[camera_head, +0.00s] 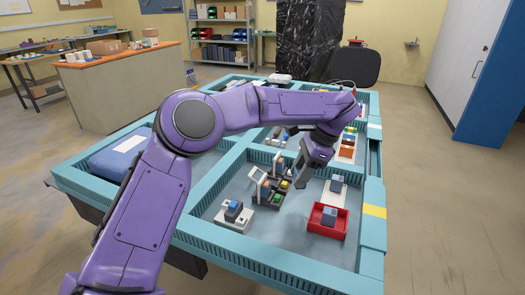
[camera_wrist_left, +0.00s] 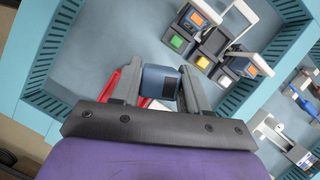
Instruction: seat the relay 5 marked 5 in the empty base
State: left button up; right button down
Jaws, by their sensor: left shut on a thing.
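My left gripper (camera_head: 302,180) points down over the near right compartment of the teal tray. In the left wrist view its fingers (camera_wrist_left: 160,88) are shut on a blue-grey relay (camera_wrist_left: 158,79) with a dark panel. No number on it is legible, and the gripper hides it in the head view. A dark base unit (camera_head: 270,192) with green, yellow and orange parts and raised, tilted panels lies left of the gripper; it also shows in the left wrist view (camera_wrist_left: 208,48). I cannot tell which base is empty. My right gripper is not in view.
A red bin (camera_head: 314,222) holds a blue-grey block (camera_head: 329,216). Similar blocks sit on a white base (camera_head: 222,219) at left and another (camera_head: 335,197) behind the bin. Teal dividers (camera_head: 215,165) surround the compartment. A blue cushion-like pad (camera_head: 115,158) lies at left.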

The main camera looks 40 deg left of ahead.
pick_arm(q)
jog(key=w+a+m+t+h+p, duration=0.15)
jog(key=a+m+t, duration=0.35)
jog(key=m, duration=0.7)
jog(key=w+a+m+t+h, duration=0.1)
jog(key=w+a+m+t, duration=0.15)
jog(key=a+m, duration=0.65)
jog(key=f+b, duration=0.1)
jog(key=f, duration=0.1)
jog(key=d+f+m+b, duration=0.1)
jog(key=f+b, duration=0.1)
jog(key=d+f+m+b, duration=0.1)
jog(key=f+b, duration=0.1)
jog(key=shift+w+d+f, duration=0.1)
jog(key=shift+f, duration=0.15)
jog(key=shift+r+p, duration=0.3)
jog(key=shift+f+b, duration=0.7)
jog(key=shift+f, duration=0.5)
jog(key=shift+g, duration=0.25)
